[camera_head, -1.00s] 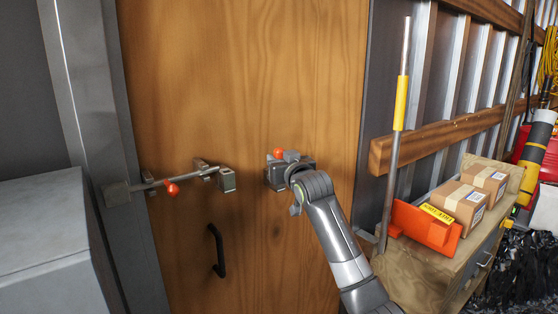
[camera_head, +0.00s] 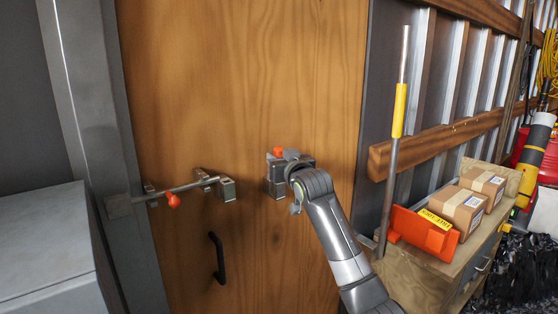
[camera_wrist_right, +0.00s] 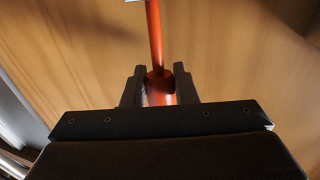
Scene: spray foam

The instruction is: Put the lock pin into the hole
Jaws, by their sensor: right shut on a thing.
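The lock pin is orange-red. Its orange end (camera_head: 278,152) shows just above my right gripper (camera_head: 276,178) in the head view. In the right wrist view, its orange shaft (camera_wrist_right: 154,40) runs up from between the dark fingers of my right gripper (camera_wrist_right: 159,92), which is shut on it. A steel slide bolt (camera_head: 185,188) with a red knob (camera_head: 173,201) lies across the left side of the door. It ends at a metal bracket (camera_head: 227,188). My right gripper is to the right of this bracket, apart from it. The hole itself is too small to make out. My left gripper is not in view.
The wooden door (camera_head: 260,75) has a black handle (camera_head: 217,257) below the bolt. A grey cabinet (camera_head: 45,245) stands at the left. At the right, a wooden workbench (camera_head: 405,270) holds cardboard boxes (camera_head: 458,208) and an orange item (camera_head: 420,230). A pole with a yellow sleeve (camera_head: 399,110) stands beside it.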

